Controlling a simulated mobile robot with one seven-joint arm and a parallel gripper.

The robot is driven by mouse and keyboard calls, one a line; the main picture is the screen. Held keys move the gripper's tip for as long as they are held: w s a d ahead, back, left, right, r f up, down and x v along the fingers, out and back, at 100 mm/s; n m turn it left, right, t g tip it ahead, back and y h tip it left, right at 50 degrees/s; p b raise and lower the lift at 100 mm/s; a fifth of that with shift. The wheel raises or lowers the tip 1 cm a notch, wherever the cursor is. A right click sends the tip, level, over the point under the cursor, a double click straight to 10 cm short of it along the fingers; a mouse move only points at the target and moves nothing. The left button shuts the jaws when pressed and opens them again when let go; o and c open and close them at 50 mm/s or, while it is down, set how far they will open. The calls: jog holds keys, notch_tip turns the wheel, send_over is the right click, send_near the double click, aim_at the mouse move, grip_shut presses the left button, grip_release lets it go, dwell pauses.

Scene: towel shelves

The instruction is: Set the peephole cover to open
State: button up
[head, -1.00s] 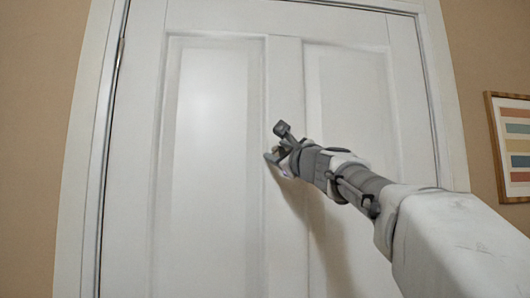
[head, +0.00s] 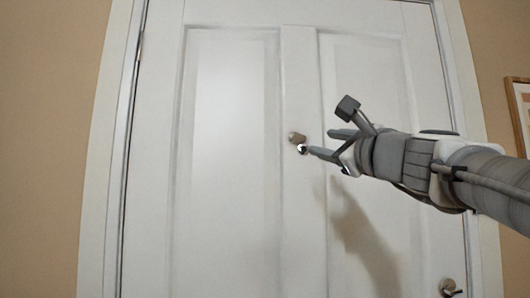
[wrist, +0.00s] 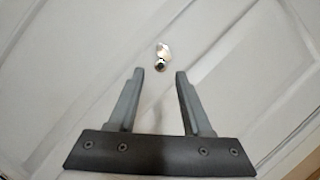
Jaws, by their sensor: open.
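The peephole (head: 302,149) is a small shiny round fitting on the middle stile of the white door. A tan-brown piece, apparently its cover (head: 297,137), sits just above and left of the shiny part, so the two look offset. In the wrist view the shiny peephole fitting (wrist: 161,57) lies just beyond and between the fingertips. My gripper (head: 320,142) is open and empty, to the right of the peephole, with its fingers pointing at it. It also shows in the wrist view (wrist: 160,72). A small gap seems to separate fingers and fitting; contact is hard to tell.
The white panelled door (head: 230,170) fills most of the view, inside a white frame. A door knob (head: 448,287) is at the lower right. A framed picture (head: 519,105) hangs on the tan wall at right. The door surface around the peephole is clear.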

jog(key=shift+v, duration=1.4)
jog(key=s+a+f+n+g+p, duration=0.3)
jog(key=a+f+n+g, duration=0.1)
jog(key=f+n, duration=0.4)
jog(key=s+a+f+n+g+p, duration=0.25)
jog(key=f+n+g+p, duration=0.2)
jog(key=f, duration=0.55)
jog(key=s+d+f+n+g+h+p, duration=0.2)
jog(key=s+f+n, duration=0.4)
jog(key=f, duration=0.3)
jog(key=s+d+f+n+g+h+p, duration=0.2)
jog(key=s+f+n, duration=0.4)
jog(key=f, duration=0.3)
jog(key=shift+s+d+f+g+h, duration=0.25)
jog(key=shift+s+d+g+h, duration=0.2)
jog(key=shift+s+g+h, duration=0.6)
